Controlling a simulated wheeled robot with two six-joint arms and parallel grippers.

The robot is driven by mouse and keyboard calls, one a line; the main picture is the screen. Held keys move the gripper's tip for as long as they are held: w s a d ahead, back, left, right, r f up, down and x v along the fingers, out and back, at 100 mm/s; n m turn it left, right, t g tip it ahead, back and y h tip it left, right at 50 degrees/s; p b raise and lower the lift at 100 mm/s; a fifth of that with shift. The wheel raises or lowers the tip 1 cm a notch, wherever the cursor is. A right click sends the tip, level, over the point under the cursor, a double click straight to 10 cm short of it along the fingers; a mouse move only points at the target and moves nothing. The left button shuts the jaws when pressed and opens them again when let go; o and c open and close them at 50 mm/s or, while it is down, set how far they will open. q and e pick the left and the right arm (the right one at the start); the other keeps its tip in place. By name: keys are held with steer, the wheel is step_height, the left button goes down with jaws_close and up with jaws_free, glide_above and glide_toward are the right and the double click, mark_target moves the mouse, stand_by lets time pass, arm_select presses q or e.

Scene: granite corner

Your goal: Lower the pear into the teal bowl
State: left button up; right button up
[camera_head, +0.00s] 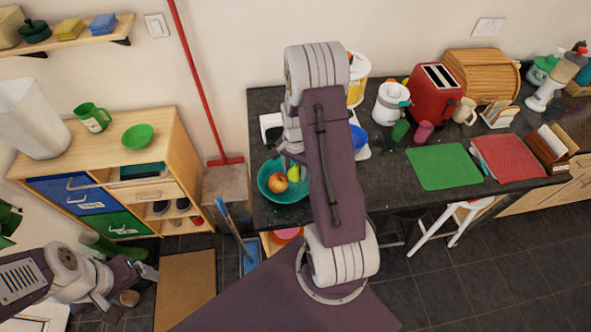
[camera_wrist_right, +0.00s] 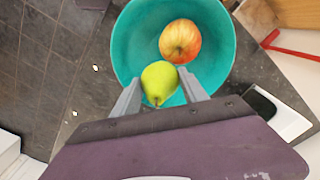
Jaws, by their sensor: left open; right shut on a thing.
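The teal bowl (camera_head: 268,189) stands on the dark counter near its left end, and it fills the upper middle of the right wrist view (camera_wrist_right: 132,40). A red and yellow apple (camera_head: 278,183) lies in the bowl; it also shows in the wrist view (camera_wrist_right: 180,41). My right gripper (camera_wrist_right: 160,88) is shut on the green pear (camera_wrist_right: 159,82), over the near part of the bowl. I cannot tell whether the pear touches the bowl. In the head view the pear (camera_head: 294,173) is partly hidden by my right arm. My left gripper (camera_head: 148,272) is open and empty, low at the left.
A wooden cabinet (camera_head: 160,125) with a green bowl (camera_head: 138,137) and green mug (camera_head: 92,118) stands at the left. A red broom (camera_head: 196,80) leans between cabinet and counter. A green mat (camera_head: 444,166) and red toaster (camera_head: 434,92) are farther right on the counter.

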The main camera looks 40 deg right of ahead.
mark_target(295, 165)
steer(key=shift+f+b, duration=0.55)
steer(key=shift+f, duration=0.2)
stand_by(0.4)
steer(key=o, duration=1.5)
steer(key=shift+r, duration=0.15)
step_height(295, 165, up, 9)
steer(key=shift+b, duration=0.65)
